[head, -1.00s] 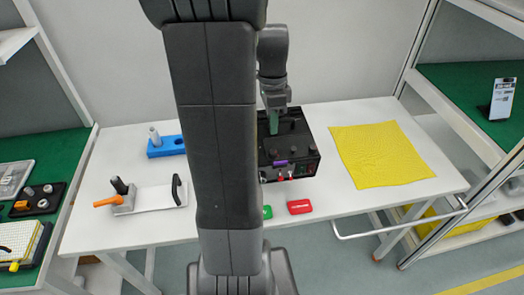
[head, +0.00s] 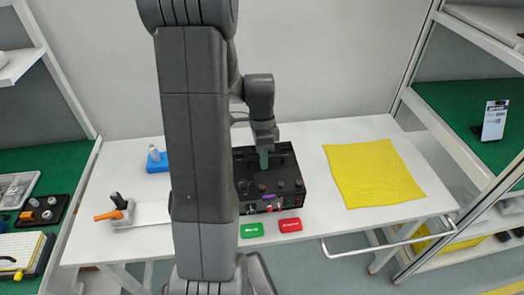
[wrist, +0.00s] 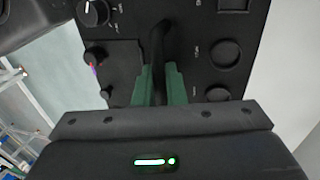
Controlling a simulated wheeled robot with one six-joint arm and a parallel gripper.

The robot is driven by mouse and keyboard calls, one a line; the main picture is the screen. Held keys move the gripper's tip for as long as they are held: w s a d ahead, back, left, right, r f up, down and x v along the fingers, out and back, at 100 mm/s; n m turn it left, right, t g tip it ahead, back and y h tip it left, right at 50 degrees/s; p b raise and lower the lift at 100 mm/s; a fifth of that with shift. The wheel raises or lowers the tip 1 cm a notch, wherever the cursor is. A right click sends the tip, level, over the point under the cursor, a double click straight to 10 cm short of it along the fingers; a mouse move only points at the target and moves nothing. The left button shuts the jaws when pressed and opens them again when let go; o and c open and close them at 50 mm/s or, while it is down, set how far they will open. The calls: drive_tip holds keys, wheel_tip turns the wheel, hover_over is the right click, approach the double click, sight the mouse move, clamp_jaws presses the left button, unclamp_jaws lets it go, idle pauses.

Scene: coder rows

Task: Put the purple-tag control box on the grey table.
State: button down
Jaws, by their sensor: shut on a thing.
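The black control box (head: 290,172) has knobs on top and a small purple tag (head: 277,196) on its front side. It is at the middle of a pale, near-white table (head: 315,205), partly behind my arm. My gripper (head: 263,160) reaches down onto the box from above. In the wrist view the green fingers (wrist: 159,85) are shut on the black handle of the box (wrist: 195,30). I cannot tell whether the box touches the table or hangs just above it. No plainly grey tabletop shows.
A yellow cloth (head: 372,175) lies right of the box. Green (head: 252,230) and red (head: 290,225) blocks lie close in front. A blue block (head: 157,163) and an orange-handled clamp (head: 118,212) are left. Green-topped shelving (head: 455,115) stands right.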

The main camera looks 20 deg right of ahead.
drive_tip(key=shift+w+x, duration=0.25)
drive_tip(key=shift+x, duration=0.9)
drive_tip(key=shift+w+x, duration=0.25)
drive_tip(key=shift+x, duration=0.9)
drive_tip(key=shift+f, duration=0.1)
drive_tip(key=c, duration=1.5)
unclamp_jaws()
drive_tip(key=shift+s, duration=0.15)
drive_tip(key=shift+d, duration=0.1)
drive_tip(key=v, duration=1.2)
drive_tip(key=shift+b, duration=0.4)
